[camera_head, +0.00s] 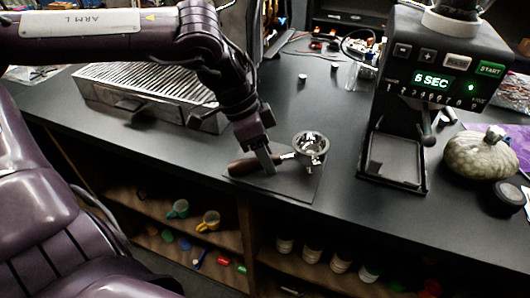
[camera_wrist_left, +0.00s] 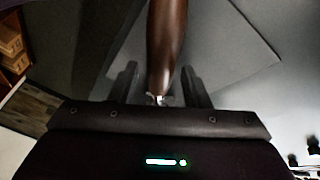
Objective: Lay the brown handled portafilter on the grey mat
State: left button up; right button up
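The portafilter with its brown handle (camera_head: 243,166) and round metal basket (camera_head: 311,145) is at the grey mat (camera_head: 292,187). The handle is over the mat's left part and the basket is at its back right corner. It looks to rest on the mat, though the contact is partly hidden. My left gripper (camera_head: 264,160) points down at the handle. In the left wrist view the handle (camera_wrist_left: 166,45) runs between the two fingers of my left gripper (camera_wrist_left: 160,85), with a visible gap at the left finger. My right gripper is not in view.
A brewer's metal drip tray (camera_head: 150,90) is behind on the left. A grinder with a lit display (camera_head: 432,80) and a grey-green pumpkin (camera_head: 480,155) stand on the right. The counter's front edge is just before the mat; shelves with cups (camera_head: 208,221) are below.

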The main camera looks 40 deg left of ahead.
pick_arm(q)
jog(key=shift+o, duration=0.7)
jog(key=shift+f, duration=0.1)
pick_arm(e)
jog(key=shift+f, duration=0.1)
pick_arm(q)
jog(key=shift+r, duration=0.2)
jog(key=v, duration=0.7)
jog(key=shift+a+r, duration=0.2)
jog(key=shift+r, duration=0.05)
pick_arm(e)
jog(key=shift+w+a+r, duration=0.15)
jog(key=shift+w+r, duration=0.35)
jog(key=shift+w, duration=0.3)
